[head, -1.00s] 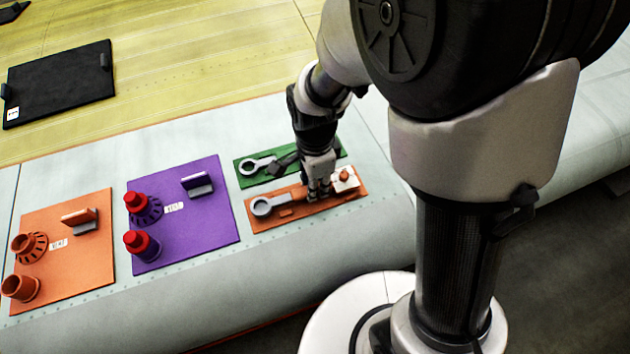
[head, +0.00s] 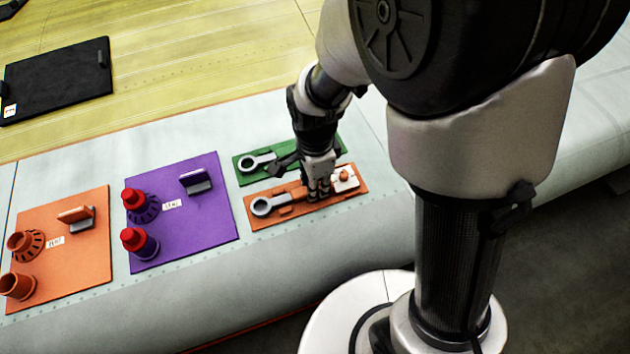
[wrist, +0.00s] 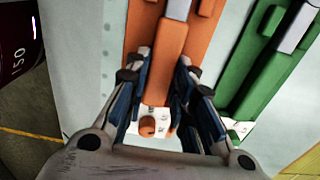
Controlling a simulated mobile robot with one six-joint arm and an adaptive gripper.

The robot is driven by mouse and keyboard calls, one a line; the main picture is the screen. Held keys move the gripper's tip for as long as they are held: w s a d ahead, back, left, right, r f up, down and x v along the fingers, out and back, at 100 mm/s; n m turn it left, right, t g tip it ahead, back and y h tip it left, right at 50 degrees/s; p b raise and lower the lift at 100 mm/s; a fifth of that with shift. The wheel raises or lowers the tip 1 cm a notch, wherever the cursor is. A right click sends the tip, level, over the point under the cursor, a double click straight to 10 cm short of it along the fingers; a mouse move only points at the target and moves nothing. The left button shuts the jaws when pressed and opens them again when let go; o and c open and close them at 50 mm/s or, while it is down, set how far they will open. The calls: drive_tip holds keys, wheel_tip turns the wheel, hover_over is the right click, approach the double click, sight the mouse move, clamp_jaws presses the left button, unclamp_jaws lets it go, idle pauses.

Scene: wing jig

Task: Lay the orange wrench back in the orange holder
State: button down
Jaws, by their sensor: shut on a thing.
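The orange wrench (head: 262,206) has a grey ring head and an orange handle. In the head view its ring is over the left part of the orange holder (head: 352,192), lined up along it. My gripper (head: 318,194) points down at the holder's right half and is shut on the handle. In the wrist view the orange handle (wrist: 163,68) lies between the fingers of my gripper (wrist: 162,108), with the orange holder (wrist: 139,32) close beneath. The fingers hide part of the handle. I cannot tell whether the wrench rests fully in the holder.
A green holder (head: 246,178) with another wrench (head: 256,162) lies just behind. A purple board (head: 200,235) with red-topped parts and an orange board (head: 90,268) with cups stand to the left. A black tray (head: 60,82) lies at the back left.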

drive_tip(key=c, duration=1.3)
unclamp_jaws()
wheel_tip(320, 180, up, 12)
